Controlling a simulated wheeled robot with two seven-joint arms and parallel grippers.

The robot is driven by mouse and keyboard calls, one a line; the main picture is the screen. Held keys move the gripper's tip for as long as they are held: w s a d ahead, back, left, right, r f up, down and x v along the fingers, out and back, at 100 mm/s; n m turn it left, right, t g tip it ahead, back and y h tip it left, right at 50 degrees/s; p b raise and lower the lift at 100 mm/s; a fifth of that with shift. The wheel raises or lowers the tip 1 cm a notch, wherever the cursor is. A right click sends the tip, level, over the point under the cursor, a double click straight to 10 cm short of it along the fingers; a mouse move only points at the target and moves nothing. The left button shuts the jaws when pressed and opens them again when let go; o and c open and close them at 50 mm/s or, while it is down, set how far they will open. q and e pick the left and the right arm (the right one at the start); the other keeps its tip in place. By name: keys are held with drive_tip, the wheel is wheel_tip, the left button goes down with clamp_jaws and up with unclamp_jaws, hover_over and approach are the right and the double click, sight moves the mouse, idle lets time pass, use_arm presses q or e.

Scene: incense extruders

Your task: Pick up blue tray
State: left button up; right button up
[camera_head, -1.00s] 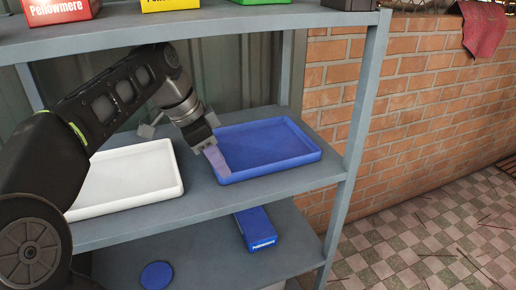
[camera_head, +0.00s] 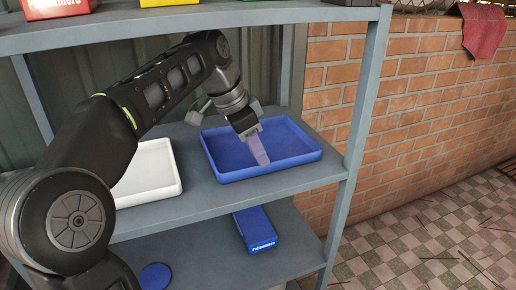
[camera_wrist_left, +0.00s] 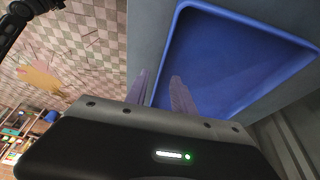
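The blue tray (camera_head: 285,140) lies flat on the middle shelf, right of the white tray, and looks empty. It also fills the upper right of the left wrist view (camera_wrist_left: 235,60). My left gripper (camera_head: 262,160) points down over the tray, near its front wall. In the left wrist view its two fingers (camera_wrist_left: 162,88) stand apart with a gap, one on each side of the line of the tray's rim. I cannot tell whether they touch it. The gripper is open and holds nothing. My right gripper does not show clearly in either view.
The white tray (camera_head: 152,172) is partly hidden behind my left arm. On the lower shelf are a blue box (camera_head: 255,228) and a round blue piece (camera_head: 155,277). The upper shelf (camera_head: 250,15) and right post (camera_head: 362,110) frame the tray. A brick wall (camera_head: 430,120) stands right.

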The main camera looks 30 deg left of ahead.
sight(272, 157)
use_arm(q)
drive_tip(key=shift+w+d+f, duration=0.1)
drive_tip(key=shift+w+d, duration=0.35)
drive_tip(key=shift+w, duration=0.2)
drive_tip(key=shift+w+d, duration=0.45)
drive_tip(key=shift+w, duration=0.15)
drive_tip(key=shift+w+f, duration=0.15)
drive_tip(key=shift+f, duration=0.7)
drive_tip(key=shift+w+d+f, duration=0.15)
drive_tip(key=shift+f, duration=0.35)
clamp_jaws()
drive_tip(key=shift+r, duration=0.1)
